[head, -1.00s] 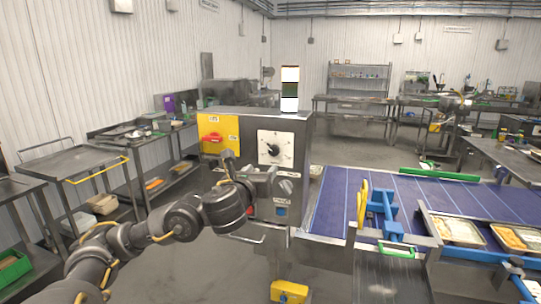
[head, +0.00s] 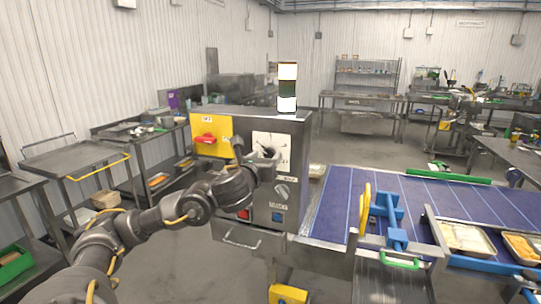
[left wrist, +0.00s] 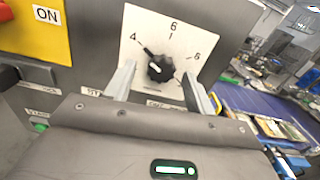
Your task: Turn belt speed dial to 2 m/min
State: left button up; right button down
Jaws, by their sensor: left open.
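The belt speed dial is a black round knob (left wrist: 160,68) on a white scale plate (left wrist: 178,38) on the grey control box (head: 228,122). In the left wrist view its pointer line is at the upper left, near the "4" mark; other numerals show at the top and right. My left gripper (left wrist: 160,86) is open in front of the plate, with one finger on each side of the knob. I cannot tell whether they touch it. In the head view the left gripper (head: 257,152) hides part of the plate and knob. My right gripper does not show.
Beside the dial is a yellow panel with a red switch (head: 205,138). Below are a lower knob (head: 282,190), red button (head: 243,214) and blue button (head: 276,217). The blue belt (head: 330,208) and trays (head: 466,239) lie to the right.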

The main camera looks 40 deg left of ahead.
pick_arm(q)
jog(key=shift+w, duration=0.15)
jog(key=shift+c, duration=0.2)
jog(key=c, duration=0.9)
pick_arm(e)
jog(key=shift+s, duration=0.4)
pick_arm(q)
jog(key=shift+n, duration=1.3)
jog(key=n, duration=0.3)
jog(key=shift+n, duration=0.3)
jog(key=n, duration=0.5)
jog(key=shift+n, duration=0.3)
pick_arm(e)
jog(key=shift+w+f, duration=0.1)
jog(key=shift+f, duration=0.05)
